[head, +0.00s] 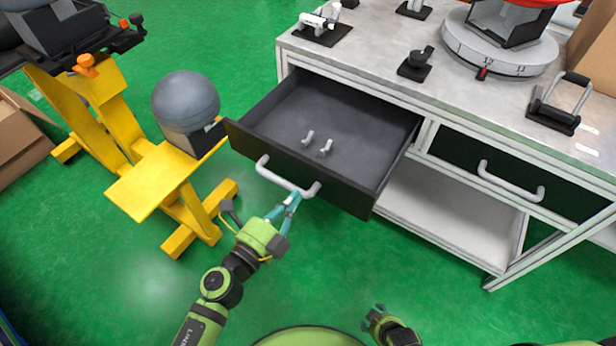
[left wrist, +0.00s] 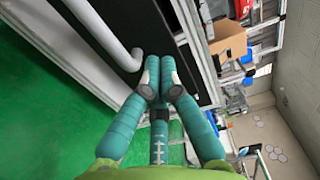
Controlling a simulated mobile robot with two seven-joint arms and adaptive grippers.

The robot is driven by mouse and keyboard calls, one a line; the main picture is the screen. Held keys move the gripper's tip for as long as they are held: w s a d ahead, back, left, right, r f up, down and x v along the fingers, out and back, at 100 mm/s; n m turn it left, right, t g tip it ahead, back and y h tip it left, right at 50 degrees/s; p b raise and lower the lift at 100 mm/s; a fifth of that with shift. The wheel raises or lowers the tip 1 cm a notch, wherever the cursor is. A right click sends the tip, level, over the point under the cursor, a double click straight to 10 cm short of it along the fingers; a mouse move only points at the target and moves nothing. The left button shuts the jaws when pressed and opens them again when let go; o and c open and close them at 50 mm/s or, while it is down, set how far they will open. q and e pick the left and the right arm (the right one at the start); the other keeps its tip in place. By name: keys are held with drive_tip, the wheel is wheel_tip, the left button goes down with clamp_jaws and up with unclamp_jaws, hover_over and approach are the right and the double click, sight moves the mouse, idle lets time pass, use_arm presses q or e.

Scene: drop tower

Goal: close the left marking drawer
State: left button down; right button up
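The left drawer (head: 345,180) is pulled out of the workbench, with its dark inside showing. It has a light grey bar handle (head: 285,180) on its front, also seen in the left wrist view (left wrist: 105,35). My left gripper (head: 293,199) is just in front of the drawer, by the right part of the handle. In the left wrist view its teal fingertips (left wrist: 158,65) are together with nothing between them, beside the handle's end. I cannot tell if they touch the drawer. My right gripper (head: 377,317) is low in the head view, away from the drawer; its fingers are unclear.
Two small light hooks (head: 317,143) are in the drawer. A shut right drawer (head: 510,175) sits beside it, above an open shelf (head: 450,220). A yellow stand (head: 150,180) with a grey dome (head: 186,98) is close to the drawer's left. Green floor in front is free.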

sight(315, 171)
use_arm(q)
drive_tip(key=x, duration=0.6)
drive_tip(key=shift+w+d, duration=0.2)
use_arm(e)
drive_tip(key=shift+d, duration=0.1)
